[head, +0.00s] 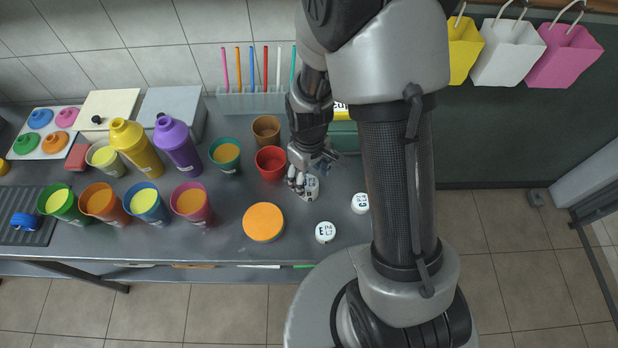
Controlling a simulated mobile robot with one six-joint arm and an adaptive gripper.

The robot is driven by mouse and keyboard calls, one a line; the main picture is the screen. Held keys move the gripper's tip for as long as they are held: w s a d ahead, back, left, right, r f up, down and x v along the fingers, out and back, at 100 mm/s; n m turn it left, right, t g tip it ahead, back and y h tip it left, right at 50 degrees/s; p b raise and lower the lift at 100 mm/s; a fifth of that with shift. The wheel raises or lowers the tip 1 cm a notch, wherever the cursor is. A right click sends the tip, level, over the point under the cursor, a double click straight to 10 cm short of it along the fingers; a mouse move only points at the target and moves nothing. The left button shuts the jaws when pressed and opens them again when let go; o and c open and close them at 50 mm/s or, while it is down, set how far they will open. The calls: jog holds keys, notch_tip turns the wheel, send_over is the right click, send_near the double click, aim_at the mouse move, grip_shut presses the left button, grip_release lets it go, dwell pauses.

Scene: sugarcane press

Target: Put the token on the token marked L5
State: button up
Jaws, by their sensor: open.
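White round tokens lie on the right part of the grey counter. One token (311,187) is right beside and partly behind my gripper (301,178); its mark is too small to read. A second token (325,232) shows a letter like E, and a third token (360,203) shows a letter like C, with small print I cannot read. I cannot make out an L5 mark. My gripper is open, pointing down, low over the counter at the first token. Whether its fingers touch that token is hidden.
A red cup (271,163) and a brown cup (266,130) stand just left of my gripper. An orange disc (263,222) lies in front. A rack of coloured straws (256,102) stands behind. More cups and bottles fill the left. The counter between the disc and tokens is clear.

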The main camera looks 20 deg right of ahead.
notch_tip(320, 180, up, 9)
jog(key=p, duration=0.3)
notch_tip(320, 180, up, 13)
jog(key=m+t, duration=0.2)
send_over(309, 182)
jog(key=s, duration=0.4)
jog(key=s+r+m+t, duration=0.2)
jog(key=s+r+m, duration=0.1)
jog(key=s+r, duration=0.6)
jog(key=shift+s+t, duration=0.3)
jog(key=shift+s, duration=0.75)
